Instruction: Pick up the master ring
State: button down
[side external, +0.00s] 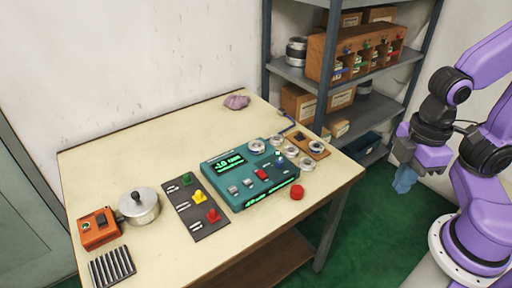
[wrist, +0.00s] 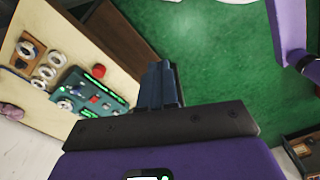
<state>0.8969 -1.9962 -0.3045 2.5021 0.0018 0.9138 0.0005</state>
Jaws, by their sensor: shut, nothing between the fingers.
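Several pale metal bearing rings lie at the right end of the table. Loose rings (side external: 291,151) stand between the teal gauge box and a wooden board (side external: 318,153), which bears rings too. Another ring (side external: 257,146) sits at the back corner of the teal gauge box (side external: 236,193). I cannot tell which one is the master ring. The wrist view also shows the loose rings (wrist: 46,72) and the ring on the box (wrist: 65,104). My gripper (side external: 404,184) is off the table's right side, over the green floor, apart from all rings. Its blue fingers (wrist: 160,80) are shut and empty.
A red knob (side external: 297,193) lies before the box. A dark panel (side external: 196,209) with coloured buttons, a metal pot (side external: 138,207), an orange box (side external: 98,229) and a ribbed black tray (side external: 112,267) stand left. A pink cloth (side external: 236,102) lies behind. Shelving (side external: 290,75) stands behind the table.

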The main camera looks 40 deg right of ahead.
jog(key=shift+c, duration=0.8)
grip_release()
jog(key=w+a+m+t, duration=0.1)
jog(key=w+a+m, duration=0.45)
jog(key=w, duration=0.55)
jog(key=m+t+h, duration=0.2)
jog(key=m+h, duration=0.1)
jog(key=m, duration=1.2)
send_over(256, 145)
jog(key=s+a, duration=0.2)
notch_tip(256, 145, down, 16)
jog(key=shift+a+f, duration=0.1)
jog(key=shift+f, duration=0.05)
jog(key=shift+d+x, duration=0.2)
jog(key=shift+x, duration=1.15)
jog(key=shift+d+x, duration=0.2)
jog(key=shift+x, duration=1.15)
